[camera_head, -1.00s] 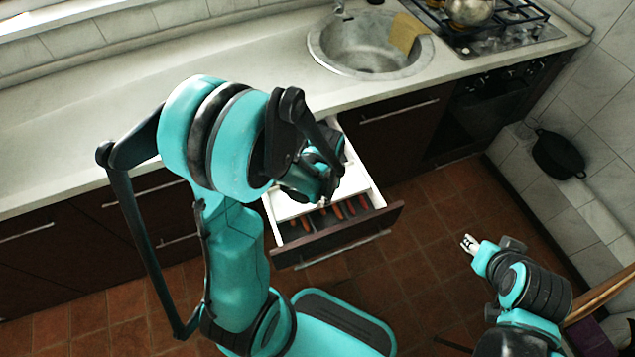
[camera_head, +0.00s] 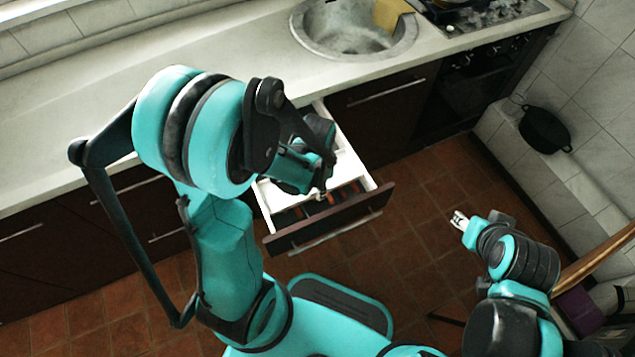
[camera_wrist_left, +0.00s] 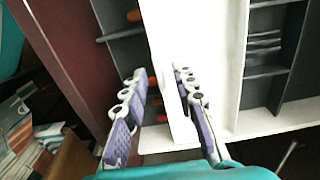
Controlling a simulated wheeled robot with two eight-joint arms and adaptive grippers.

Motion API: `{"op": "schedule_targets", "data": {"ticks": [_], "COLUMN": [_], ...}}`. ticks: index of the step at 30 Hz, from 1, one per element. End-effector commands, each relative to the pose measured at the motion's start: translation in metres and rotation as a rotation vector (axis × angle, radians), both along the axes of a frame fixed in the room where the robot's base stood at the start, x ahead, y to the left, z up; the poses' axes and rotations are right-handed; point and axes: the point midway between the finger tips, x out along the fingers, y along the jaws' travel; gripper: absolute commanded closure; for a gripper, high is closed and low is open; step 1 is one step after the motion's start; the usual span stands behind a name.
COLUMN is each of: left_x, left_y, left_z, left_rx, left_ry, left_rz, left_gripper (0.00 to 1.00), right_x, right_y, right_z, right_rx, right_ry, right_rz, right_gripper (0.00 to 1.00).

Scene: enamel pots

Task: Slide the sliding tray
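The white sliding tray (camera_head: 349,167) sits inside the pulled-out drawer, behind a front strip of drawer with orange-handled utensils. My left gripper (camera_head: 322,192) is down at the tray's front edge. In the left wrist view, the left gripper (camera_wrist_left: 160,72) has its fingers apart, with the white front wall of the sliding tray (camera_wrist_left: 170,60) between them. One finger is over the drawer's front strip, the other over the tray side; I cannot tell whether they touch the wall. My right gripper (camera_head: 459,219) is off to the right over the floor, empty, its small fingertips slightly apart.
The dark drawer front (camera_head: 330,220) sticks out from under the counter (camera_head: 240,70). A sink (camera_head: 352,35) and stove (camera_head: 490,14) are above. A black pan (camera_head: 545,130) is on the right ledge. Tiled floor is clear between drawer and right arm.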

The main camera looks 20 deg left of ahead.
Motion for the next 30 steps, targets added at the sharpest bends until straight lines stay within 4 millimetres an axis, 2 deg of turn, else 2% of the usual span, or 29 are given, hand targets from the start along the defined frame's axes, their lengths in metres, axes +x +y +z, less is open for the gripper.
{"op": "schedule_targets", "data": {"ticks": [5,15,21,30], "left_x": [0.000,-0.001,0.000,0.000], "left_y": [0.000,0.000,0.000,0.000], "left_z": [0.015,0.079,0.107,0.119], "left_rx": [0.000,0.000,0.000,0.000], "left_ry": [0.000,0.000,0.000,0.000], "left_rz": [0.000,0.000,0.000,0.000], "left_gripper": [0.72,0.72,0.72,0.72], "right_x": [0.000,0.000,0.000,0.000], "right_y": [0.000,0.000,0.000,0.000], "right_z": [0.000,0.000,0.000,0.000], "right_rx": [0.000,0.000,0.000,0.000], "right_ry": [0.000,0.000,0.000,0.000], "right_rz": [0.000,0.000,0.000,0.000], "right_gripper": [0.60,0.60,0.60,0.60]}}
